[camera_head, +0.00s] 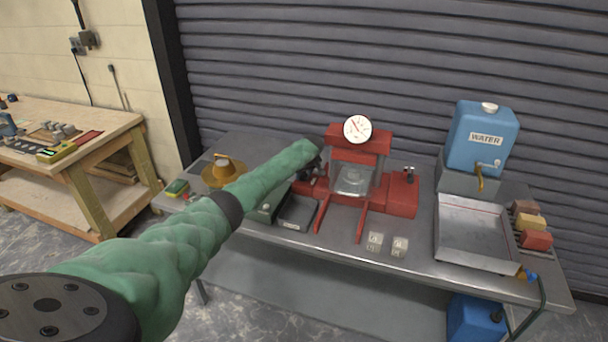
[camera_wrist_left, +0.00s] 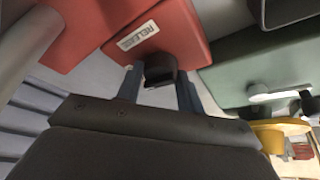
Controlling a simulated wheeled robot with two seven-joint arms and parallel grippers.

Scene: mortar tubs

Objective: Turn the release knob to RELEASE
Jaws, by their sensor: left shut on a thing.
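The red press (camera_head: 372,143) with a white dial gauge (camera_head: 357,129) stands on the metal table. In the left wrist view, its red block (camera_wrist_left: 165,28) bears a white RELEASE label (camera_wrist_left: 131,37). The black release knob (camera_wrist_left: 160,67) projects from this block beside the label. My left gripper (camera_wrist_left: 158,88) is shut on the knob, one finger on each side. In the head view my left gripper (camera_head: 312,175) is at the press's left side, and the arm hides the knob there. The knob's exact pointing direction is hard to tell. My right gripper is not in view.
A dark green scale (camera_head: 268,208) sits left of the press, near a brass-coloured pan (camera_head: 222,172). A grey tray (camera_head: 478,232) and a blue water container (camera_head: 482,138) are at the right. The table's front middle is mostly clear.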

